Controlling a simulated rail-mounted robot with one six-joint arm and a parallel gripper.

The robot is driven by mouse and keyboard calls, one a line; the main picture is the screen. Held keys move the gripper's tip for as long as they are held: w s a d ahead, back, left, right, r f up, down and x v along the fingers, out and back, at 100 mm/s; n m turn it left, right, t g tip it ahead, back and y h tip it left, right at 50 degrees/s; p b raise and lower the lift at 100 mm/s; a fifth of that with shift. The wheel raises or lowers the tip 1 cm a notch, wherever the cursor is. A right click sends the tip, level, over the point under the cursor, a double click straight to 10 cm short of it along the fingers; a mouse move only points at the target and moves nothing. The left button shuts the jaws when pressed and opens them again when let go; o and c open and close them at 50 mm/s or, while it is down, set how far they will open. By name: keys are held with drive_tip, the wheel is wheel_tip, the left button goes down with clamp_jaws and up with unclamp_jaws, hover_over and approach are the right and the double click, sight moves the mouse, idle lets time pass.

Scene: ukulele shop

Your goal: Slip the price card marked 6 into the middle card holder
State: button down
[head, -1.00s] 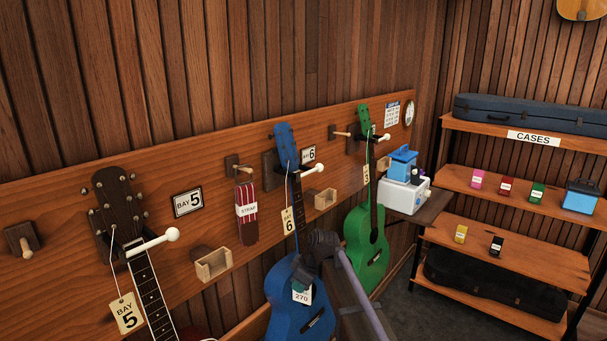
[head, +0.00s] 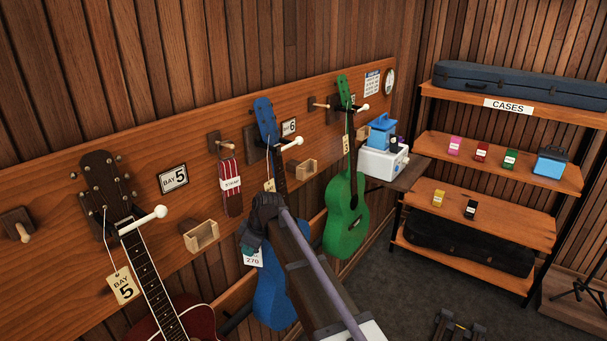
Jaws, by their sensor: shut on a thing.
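My gripper (head: 251,238) is shut on a small white price card (head: 253,259), which hangs below it in front of the blue guitar (head: 271,290). The card reads 270; I cannot make out a 6 on it. The middle card holder (head: 307,169), a small open wooden box, is on the wall board below the BAY 6 sign (head: 289,127). It looks empty and stands up and right of my gripper, apart from it. Another wooden holder (head: 201,237) is nearer, below the BAY 5 sign (head: 174,178).
My arm hides part of the blue guitar. A dark guitar (head: 150,275) hangs at left and a green guitar (head: 346,215) at right. White-tipped hanger pegs (head: 292,143) stick out from the board. A striped strap (head: 231,187) hangs between the holders. Shelves (head: 500,150) stand at right.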

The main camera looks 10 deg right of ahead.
drive_tip(key=shift+f+b, duration=0.65)
drive_tip(key=shift+f, duration=0.2)
drive_tip(key=shift+s+r, duration=0.1)
drive_tip(key=shift+r, duration=0.1)
drive_tip(key=s+d+r+p, duration=0.2)
drive_tip(key=s, duration=0.5)
drive_tip(key=s+d+r+p, duration=0.2)
drive_tip(key=s, duration=0.6)
drive_tip(key=shift+d, duration=0.25)
